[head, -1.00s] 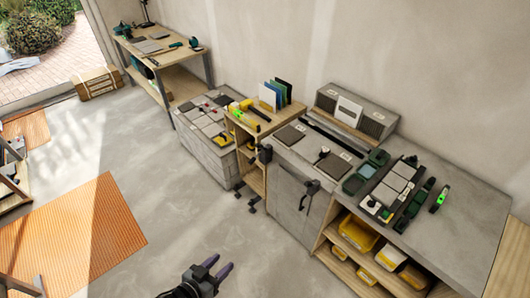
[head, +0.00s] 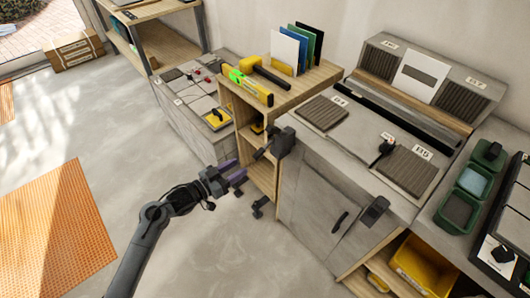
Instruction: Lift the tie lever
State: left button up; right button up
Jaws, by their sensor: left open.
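My left gripper (head: 236,171), with purple fingers, reaches in from the lower left. It is open and empty, in front of the wooden shelf unit. A black lever-like fitting (head: 283,142) sits at the left front corner of the grey cabinet (head: 318,205), just right of and above my fingertips in the picture, apart from them. A second black fitting (head: 374,211) is on the cabinet's front top edge, further right. I cannot tell for certain which one is the tie lever. My right gripper is not in view.
The shelf unit's top (head: 290,88) holds a yellow-green level (head: 247,88) and upright coloured sheets (head: 300,48). A low grey block with tiles (head: 190,100) stands left of it. Green trays (head: 470,185) lie at the right.

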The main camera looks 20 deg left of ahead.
aim_at(255, 156)
pick_arm(q)
jog(key=shift+t, duration=0.4)
jog(key=b+x, duration=0.3)
jog(key=f+b+x, duration=0.1)
jog(key=b+x, duration=0.2)
jog(key=x, duration=0.1)
jog(key=a+f+b+x, duration=0.1)
jog(key=b+x, duration=0.2)
jog(key=x, duration=0.1)
jog(key=shift+w+b, duration=0.35)
jog(key=shift+w, duration=0.1)
jog(key=shift+w+d, duration=0.35)
jog(key=shift+d, duration=0.05)
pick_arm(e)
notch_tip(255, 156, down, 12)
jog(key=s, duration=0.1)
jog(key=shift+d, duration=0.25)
pick_arm(q)
jog(key=shift+c, duration=0.3)
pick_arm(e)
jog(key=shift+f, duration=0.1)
pick_arm(q)
grip_shut()
